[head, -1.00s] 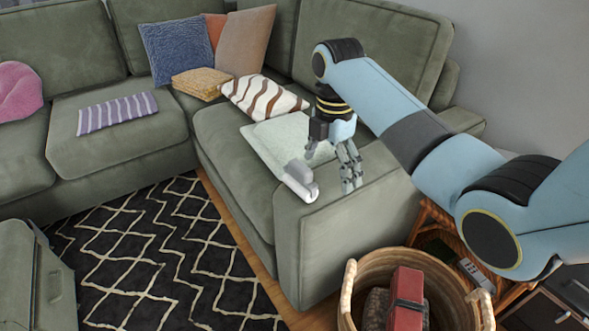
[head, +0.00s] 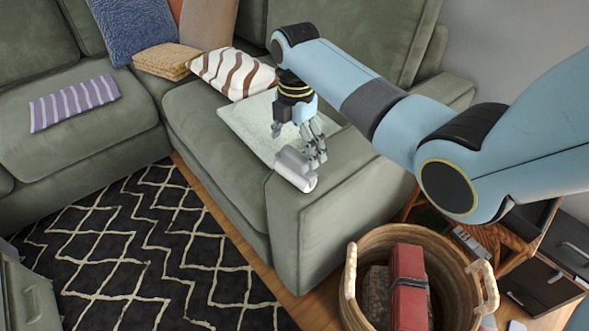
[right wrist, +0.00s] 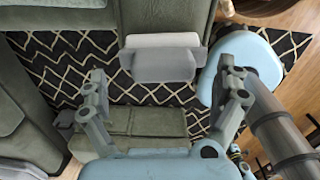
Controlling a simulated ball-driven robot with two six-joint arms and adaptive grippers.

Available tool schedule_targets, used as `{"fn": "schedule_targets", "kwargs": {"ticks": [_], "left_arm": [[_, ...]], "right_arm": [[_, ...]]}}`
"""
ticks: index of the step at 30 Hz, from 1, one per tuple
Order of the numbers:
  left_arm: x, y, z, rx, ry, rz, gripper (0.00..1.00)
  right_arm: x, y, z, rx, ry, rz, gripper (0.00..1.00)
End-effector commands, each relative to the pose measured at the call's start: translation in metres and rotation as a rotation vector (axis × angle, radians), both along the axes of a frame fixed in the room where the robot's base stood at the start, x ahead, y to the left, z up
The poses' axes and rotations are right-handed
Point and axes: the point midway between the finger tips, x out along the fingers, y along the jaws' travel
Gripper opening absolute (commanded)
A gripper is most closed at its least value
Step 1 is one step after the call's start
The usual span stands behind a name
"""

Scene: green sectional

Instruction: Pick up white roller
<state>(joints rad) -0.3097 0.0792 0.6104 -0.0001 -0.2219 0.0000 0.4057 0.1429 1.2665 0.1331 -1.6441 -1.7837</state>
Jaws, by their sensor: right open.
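In the right wrist view the white roller (right wrist: 162,62) appears as a pale bar with a grey part, between the two spread fingers. My right gripper (head: 314,146) points down just behind and right of the roller, its fingers close to it. It also shows in the right wrist view (right wrist: 163,78), open and empty. I cannot tell whether a finger touches the roller. My left gripper is in no view.
A pale cushion (head: 247,120) lies under and behind the gripper, with a striped brown-white pillow (head: 228,72) beyond. The armrest (head: 335,195) rises at the right. A wicker basket (head: 355,262) holding a red box (head: 408,280) stands at the front right. A patterned rug (head: 130,235) covers the floor.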

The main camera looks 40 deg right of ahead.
Motion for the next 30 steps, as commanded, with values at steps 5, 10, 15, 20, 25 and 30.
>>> {"fn": "schedule_targets", "kwargs": {"ticks": [5, 10, 15, 20, 25, 30], "left_arm": [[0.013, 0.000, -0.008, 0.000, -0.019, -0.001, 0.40], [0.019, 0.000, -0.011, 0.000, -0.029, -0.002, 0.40], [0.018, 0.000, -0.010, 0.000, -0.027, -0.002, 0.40], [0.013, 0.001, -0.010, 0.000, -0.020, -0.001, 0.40], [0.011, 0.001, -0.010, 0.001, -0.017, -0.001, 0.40], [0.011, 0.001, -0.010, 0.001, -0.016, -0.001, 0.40]], "right_arm": [[-0.004, 0.004, -0.032, 0.000, 0.005, 0.000, 0.99], [-0.004, 0.004, -0.044, -0.001, 0.003, 0.001, 0.99], [-0.003, 0.004, -0.043, 0.000, 0.002, 0.001, 0.99], [-0.003, 0.004, -0.043, 0.000, 0.002, 0.001, 0.82], [-0.004, 0.004, -0.043, 0.000, 0.002, 0.001, 0.60], [-0.003, 0.004, -0.043, 0.000, 0.002, 0.000, 0.39]]}}
